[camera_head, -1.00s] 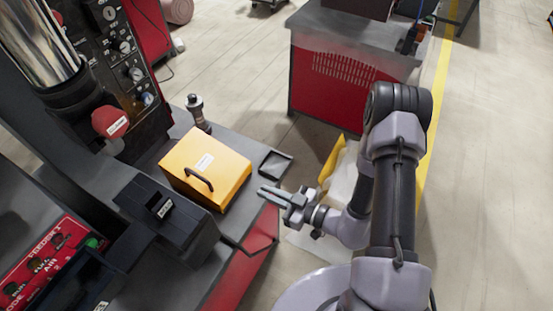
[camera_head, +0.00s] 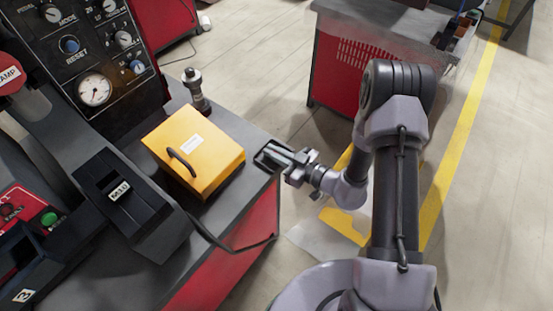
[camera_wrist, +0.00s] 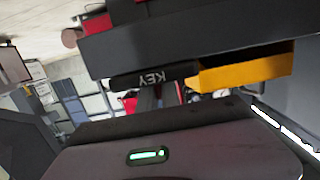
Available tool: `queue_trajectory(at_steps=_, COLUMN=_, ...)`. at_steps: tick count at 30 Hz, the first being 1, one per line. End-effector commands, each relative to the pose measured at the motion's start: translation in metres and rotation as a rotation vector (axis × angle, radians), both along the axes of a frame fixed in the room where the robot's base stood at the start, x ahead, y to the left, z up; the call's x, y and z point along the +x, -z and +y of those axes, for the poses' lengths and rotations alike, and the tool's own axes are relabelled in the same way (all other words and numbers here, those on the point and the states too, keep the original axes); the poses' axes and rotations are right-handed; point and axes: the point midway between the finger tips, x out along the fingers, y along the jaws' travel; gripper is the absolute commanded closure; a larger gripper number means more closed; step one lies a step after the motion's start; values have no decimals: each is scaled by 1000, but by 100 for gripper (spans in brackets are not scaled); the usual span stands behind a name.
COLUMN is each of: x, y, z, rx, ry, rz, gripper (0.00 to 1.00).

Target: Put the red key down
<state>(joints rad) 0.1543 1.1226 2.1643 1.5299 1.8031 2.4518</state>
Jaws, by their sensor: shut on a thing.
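My gripper (camera_head: 280,157) is at the front right corner of the bench, at the small black tray (camera_head: 262,161). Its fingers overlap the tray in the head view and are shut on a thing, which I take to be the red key. The key itself cannot be made out clearly. In the wrist view the tray's edge, marked KEY (camera_wrist: 150,78), shows upside down just beyond my gripper. I cannot tell whether the key touches the tray.
The yellow box (camera_head: 215,160) with a black handle stands left of the tray, and also shows in the wrist view (camera_wrist: 245,72). A black M10 bin (camera_head: 125,205) is further left. A small metal post (camera_head: 196,92) stands behind. Open floor lies right of the bench.

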Motion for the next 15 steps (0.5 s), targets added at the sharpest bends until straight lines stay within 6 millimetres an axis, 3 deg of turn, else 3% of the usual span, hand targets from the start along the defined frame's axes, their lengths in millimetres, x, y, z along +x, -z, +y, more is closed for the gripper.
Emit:
queue_trajectory(at_steps=8, x=0, y=0, z=0, rx=-1, ry=0, rz=-1, gripper=100)
queue_trajectory(at_steps=9, x=0, y=-1, z=0, rx=-1, ry=0, rz=-1, gripper=85)
queue_trajectory(at_steps=11, x=0, y=-1, z=0, rx=-1, ry=0, rz=-1, gripper=73)
queue_trajectory(at_steps=15, x=0, y=-1, z=0, rx=-1, ry=0, rz=-1, gripper=71)
